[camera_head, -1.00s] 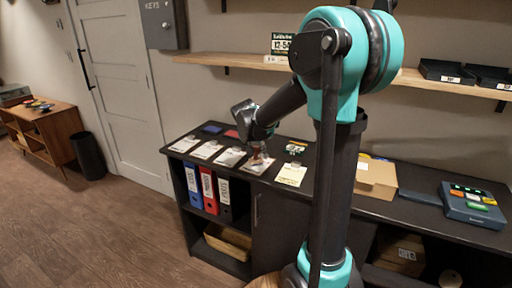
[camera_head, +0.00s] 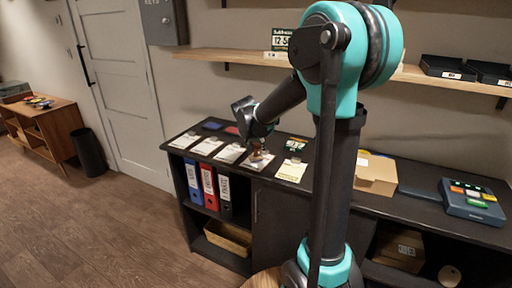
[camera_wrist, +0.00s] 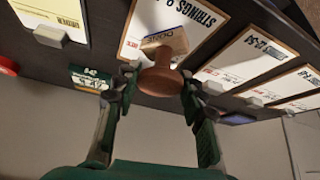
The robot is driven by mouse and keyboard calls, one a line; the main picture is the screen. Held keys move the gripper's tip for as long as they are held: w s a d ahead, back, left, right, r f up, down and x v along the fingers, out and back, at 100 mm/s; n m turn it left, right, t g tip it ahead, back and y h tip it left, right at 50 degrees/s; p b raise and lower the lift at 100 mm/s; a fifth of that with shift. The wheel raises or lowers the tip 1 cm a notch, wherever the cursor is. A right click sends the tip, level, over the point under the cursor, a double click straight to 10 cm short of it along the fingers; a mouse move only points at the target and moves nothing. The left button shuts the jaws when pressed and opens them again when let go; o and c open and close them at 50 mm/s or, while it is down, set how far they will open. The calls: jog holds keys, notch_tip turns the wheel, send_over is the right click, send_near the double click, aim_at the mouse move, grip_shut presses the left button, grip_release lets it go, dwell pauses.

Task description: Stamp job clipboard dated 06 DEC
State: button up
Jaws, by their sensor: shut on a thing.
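My gripper (camera_wrist: 160,90) is shut on the round wooden handle of a stamp (camera_wrist: 160,79); its pale block has dark lettering I cannot read surely. The stamp is over the middle clipboard (camera_wrist: 192,12), whose sheet shows "STRINGS"; whether it touches the paper I cannot tell. In the head view my gripper (camera_head: 259,145) is low over the same clipboard (camera_head: 252,165). Other clipboards lie in the row: a yellow-sheeted one (camera_head: 292,171) to its right, and white ones (camera_head: 229,154), (camera_head: 206,146) and (camera_head: 184,141) to its left. Their dates are unreadable here.
A blue pad (camera_head: 212,126) and a red pad (camera_head: 232,130) lie behind the clipboards. A small dark-green pack (camera_head: 296,144) lies behind the yellow sheet. A cardboard box (camera_head: 375,175) and a blue-grey case (camera_head: 473,203) stand farther right. A wall shelf (camera_head: 232,58) runs above.

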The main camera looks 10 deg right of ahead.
jog(key=shift+f, duration=0.45)
dwell(1.2)
jog(key=shift+r, duration=3.5)
